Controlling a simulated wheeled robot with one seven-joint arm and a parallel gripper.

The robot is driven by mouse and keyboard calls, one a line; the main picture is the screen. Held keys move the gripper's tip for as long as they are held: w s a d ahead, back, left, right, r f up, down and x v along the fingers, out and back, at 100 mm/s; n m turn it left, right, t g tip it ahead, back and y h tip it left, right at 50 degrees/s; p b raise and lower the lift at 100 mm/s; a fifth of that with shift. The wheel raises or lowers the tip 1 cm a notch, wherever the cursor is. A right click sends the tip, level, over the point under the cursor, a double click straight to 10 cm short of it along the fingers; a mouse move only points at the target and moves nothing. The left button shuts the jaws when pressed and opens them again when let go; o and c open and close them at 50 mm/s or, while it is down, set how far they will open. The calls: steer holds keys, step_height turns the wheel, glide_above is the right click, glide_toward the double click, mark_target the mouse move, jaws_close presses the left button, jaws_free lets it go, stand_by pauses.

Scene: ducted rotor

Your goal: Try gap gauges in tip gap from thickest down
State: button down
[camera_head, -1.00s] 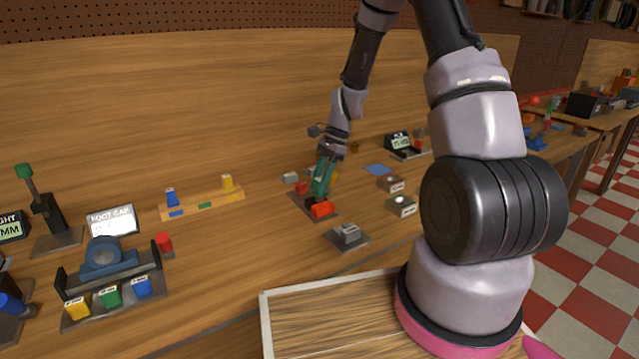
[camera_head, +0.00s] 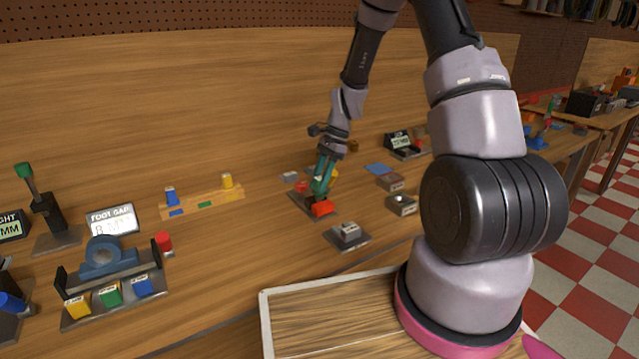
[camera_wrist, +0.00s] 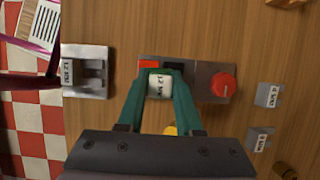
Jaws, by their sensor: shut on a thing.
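My gripper (camera_wrist: 160,80) has teal fingers and is shut on a pale labelled block (camera_wrist: 160,88), probably a gap gauge; its label is hard to read. The block is over or at a dark grey base (camera_wrist: 205,68) with a red block (camera_wrist: 149,64) and a round red knob (camera_wrist: 222,84). I cannot tell whether it sits in a gap, as the fingers hide it. In the head view my gripper (camera_head: 320,190) is low over this base, behind the red part (camera_head: 321,208). Two grey labelled blocks, one upper (camera_wrist: 267,95) and one lower (camera_wrist: 259,139), lie to the right in the wrist view.
A grey slotted fixture (camera_wrist: 90,54) with a label stands left of the base; it also shows in the head view (camera_head: 347,235). A blue mat (camera_head: 378,169) and small boxes (camera_head: 401,205) lie to the right. A display (camera_head: 111,220) and wooden bar (camera_head: 200,204) stand left.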

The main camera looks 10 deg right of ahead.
steer(key=shift+r, duration=3.4)
